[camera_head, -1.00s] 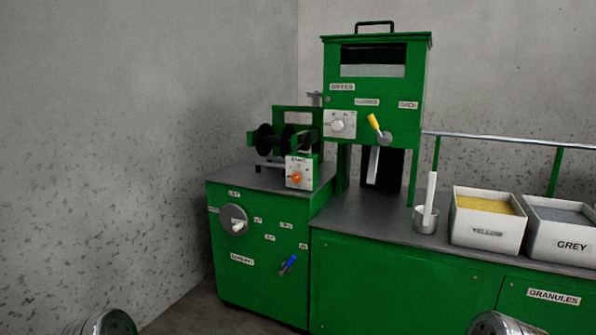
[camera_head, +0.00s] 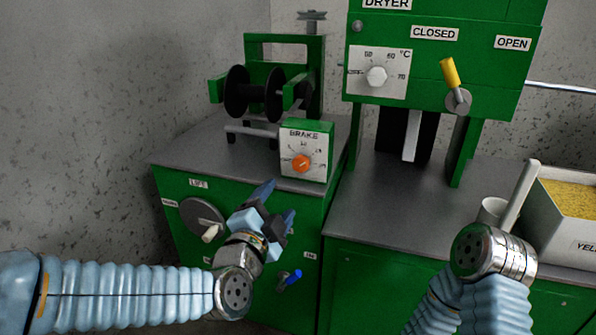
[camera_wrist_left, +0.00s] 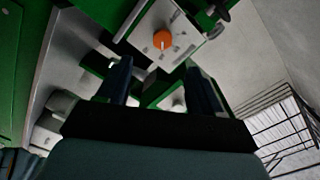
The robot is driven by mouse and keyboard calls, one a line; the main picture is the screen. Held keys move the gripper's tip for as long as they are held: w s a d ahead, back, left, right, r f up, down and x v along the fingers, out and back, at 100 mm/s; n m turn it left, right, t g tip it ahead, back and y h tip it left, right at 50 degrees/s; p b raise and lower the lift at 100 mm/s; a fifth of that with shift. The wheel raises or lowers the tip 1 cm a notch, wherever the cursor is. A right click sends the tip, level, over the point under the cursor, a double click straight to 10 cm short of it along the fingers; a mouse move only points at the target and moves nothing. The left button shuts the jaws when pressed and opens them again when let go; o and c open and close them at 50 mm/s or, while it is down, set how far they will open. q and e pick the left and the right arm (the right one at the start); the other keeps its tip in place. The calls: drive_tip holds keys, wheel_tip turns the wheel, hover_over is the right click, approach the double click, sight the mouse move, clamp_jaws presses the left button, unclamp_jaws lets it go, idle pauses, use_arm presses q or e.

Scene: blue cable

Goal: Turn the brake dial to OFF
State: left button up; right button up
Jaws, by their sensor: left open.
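The brake dial (camera_head: 301,163) is an orange knob on a white plate marked BRAKE, on the front of a small green box (camera_head: 318,130). The box stands on the grey top of the green cabinet. My left gripper (camera_head: 278,203) is open and empty, below and in front of the dial, apart from it. In the left wrist view the orange dial (camera_wrist_left: 162,40) shows beyond the two dark fingers (camera_wrist_left: 158,88), near the top middle.
A black spool (camera_head: 240,92) on a green frame stands behind the brake box. The dryer (camera_head: 440,60) with a yellow-handled lever (camera_head: 449,72) is to the right. A lift wheel (camera_head: 203,218) and a blue lever (camera_head: 291,278) are on the cabinet front. A bin of yellow granules (camera_head: 565,225) is at far right.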

sight(299, 166)
use_arm(q)
drive_tip(key=x, duration=0.9)
drive_tip(key=p+x, duration=0.1)
drive_tip(key=x, duration=0.3)
drive_tip(key=shift+w+d+r, duration=0.1)
drive_tip(key=shift+w+r, duration=0.05)
drive_tip(key=shift+r, duration=0.2)
